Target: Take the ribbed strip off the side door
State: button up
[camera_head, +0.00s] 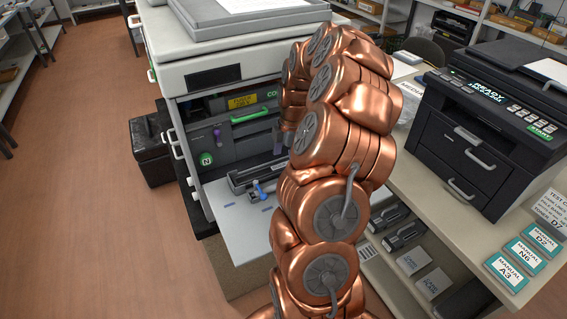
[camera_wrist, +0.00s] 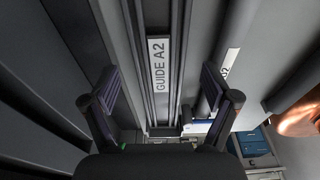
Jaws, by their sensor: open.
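A long, dark grooved strip with a white label reading GUIDE A2 (camera_wrist: 160,65) runs down the middle of the wrist view. It lies along a grey panel (camera_wrist: 122,30); I cannot tell for sure that this is the side door. My gripper (camera_wrist: 162,85) is open, with one dark finger on each side of the strip in the picture. No contact is clear, and nothing is held.
Dark cartridge-like parts (camera_head: 257,175) and a blue-handled piece (camera_head: 262,190) are on the lowered flap. A black printer (camera_head: 480,130) stands on the bench to the right. A black box (camera_head: 150,150) is on the floor at left. Open floor (camera_head: 90,220) lies at left.

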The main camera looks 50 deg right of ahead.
jog(key=shift+a+f, duration=0.1)
jog(key=shift+f, duration=0.35)
jog(key=shift+c, duration=0.2)
jog(key=c, duration=1.3)
jog(key=shift+o, duration=0.2)
jog(key=shift+r+b, duration=0.1)
jog(key=shift+b, duration=0.2)
